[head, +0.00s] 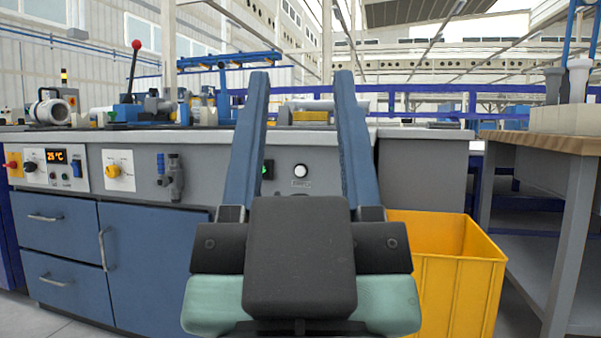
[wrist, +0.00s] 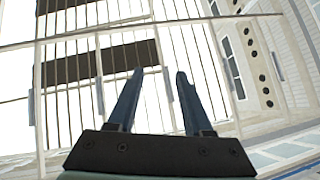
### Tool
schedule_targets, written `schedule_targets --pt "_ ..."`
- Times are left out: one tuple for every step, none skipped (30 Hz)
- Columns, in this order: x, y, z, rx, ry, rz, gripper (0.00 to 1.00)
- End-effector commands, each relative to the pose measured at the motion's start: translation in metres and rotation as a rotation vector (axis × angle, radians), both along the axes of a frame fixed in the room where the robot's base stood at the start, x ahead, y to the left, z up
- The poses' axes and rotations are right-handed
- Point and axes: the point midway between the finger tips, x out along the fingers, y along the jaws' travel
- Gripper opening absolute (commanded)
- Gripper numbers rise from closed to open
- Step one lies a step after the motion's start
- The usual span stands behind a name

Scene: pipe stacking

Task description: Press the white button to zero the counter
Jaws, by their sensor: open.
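The white button (head: 301,171) is a small round knob on the grey front panel of the workbench, with a small label under it. In the head view it shows between the two fingers of my gripper (head: 302,78). My gripper is open and empty, its blue fingers pointing up in front of the bench. The wrist view shows my gripper (wrist: 158,75) against windows and a wall; the button is not in that view. No counter display that I can tie to the button is clear.
Left of the button is a switch with a green light (head: 267,169). Further left are a valve (head: 171,178), a yellow knob (head: 114,171) and a panel with a red display (head: 56,156). A yellow bin (head: 455,270) stands at right, near a wood-topped table (head: 520,142).

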Motion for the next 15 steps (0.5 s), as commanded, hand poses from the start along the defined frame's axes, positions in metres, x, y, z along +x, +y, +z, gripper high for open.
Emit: schedule_targets --pt "-0.0001 0.0000 -0.0002 0.000 0.000 0.000 0.40" --pt "-0.0001 0.0000 -0.0002 0.000 0.000 0.000 0.34" --pt "-0.0001 0.0000 -0.0002 0.000 0.000 0.000 0.27" --pt "-0.0001 0.0000 -0.0002 0.000 0.000 0.000 0.22" --pt "-0.0001 0.0000 -0.0002 0.000 0.000 0.000 0.17" --pt "-0.0001 0.0000 -0.0001 0.000 0.000 0.000 0.09" --pt "-0.0001 0.0000 -0.0001 0.000 0.000 0.000 0.04" --pt "-0.0001 0.0000 -0.0001 0.000 0.000 0.000 0.00" --pt "-0.0001 0.0000 -0.0001 0.000 0.000 0.000 0.00" --pt "-0.0001 0.0000 -0.0001 0.000 0.000 0.000 0.00" --pt "-0.0001 0.0000 -0.0001 0.000 0.000 0.000 0.00" --pt "-0.0001 0.0000 -0.0001 0.000 0.000 0.000 0.00" --pt "-0.0001 0.0000 -0.0001 0.000 0.000 0.000 0.00" --pt "-0.0001 0.0000 -0.0001 0.000 0.000 0.000 0.00" --pt "0.0000 0.0000 -0.0001 0.000 0.000 0.000 0.00"
